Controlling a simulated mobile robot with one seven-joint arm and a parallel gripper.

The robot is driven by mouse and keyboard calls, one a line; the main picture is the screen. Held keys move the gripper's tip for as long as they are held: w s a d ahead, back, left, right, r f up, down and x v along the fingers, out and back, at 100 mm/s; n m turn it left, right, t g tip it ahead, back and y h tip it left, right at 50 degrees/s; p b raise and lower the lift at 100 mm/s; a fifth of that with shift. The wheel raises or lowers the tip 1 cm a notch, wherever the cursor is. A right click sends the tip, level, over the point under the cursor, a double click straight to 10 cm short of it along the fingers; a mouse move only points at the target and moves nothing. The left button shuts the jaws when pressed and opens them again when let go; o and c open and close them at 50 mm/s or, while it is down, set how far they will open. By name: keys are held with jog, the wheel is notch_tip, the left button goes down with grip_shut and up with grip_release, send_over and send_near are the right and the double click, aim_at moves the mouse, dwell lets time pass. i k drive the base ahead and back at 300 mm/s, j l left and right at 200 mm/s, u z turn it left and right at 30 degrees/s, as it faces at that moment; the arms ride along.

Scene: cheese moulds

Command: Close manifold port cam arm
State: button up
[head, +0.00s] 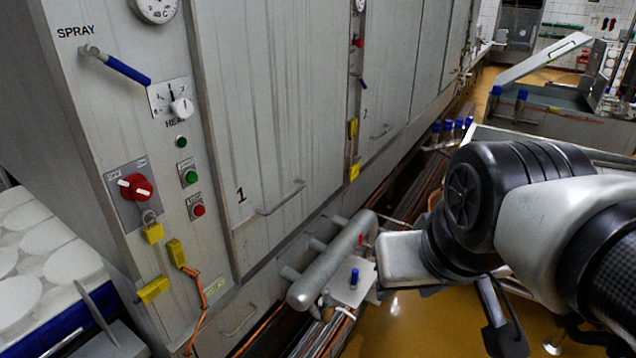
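The manifold (335,262) is a grey metal cylinder with short stub ports, low in front of the cabinet. A small red part (361,239) shows at its right side. A pale plate with a blue-topped fitting (354,279) is just right of its near end. I cannot tell which small part is the cam arm, or whether it is open or closed. My gripper (376,288) reaches in from the right, close beside the manifold and plate. Its fingers are mostly hidden or too small to make out, and I cannot tell whether it touches anything.
The tall grey cabinet (270,110) fills the left and middle, with a door handle (281,198), red rotary switch (135,187) and yellow padlocks (153,232). Pipes (300,340) run along its foot. White moulds (45,255) stand at left.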

aim_at(346, 312)
jog(key=k+j+z, duration=0.1)
jog(key=k+j, duration=0.25)
jog(key=k+j+z, duration=0.1)
jog(key=k+j, duration=0.2)
jog(key=k, duration=0.25)
jog(key=i+z, duration=0.15)
jog(key=i+l, duration=0.25)
jog(key=i, duration=0.15)
jog(key=i+l, duration=0.25)
jog(key=i+l+z, duration=0.1)
jog(key=i, duration=0.4)
jog(key=l, duration=0.1)
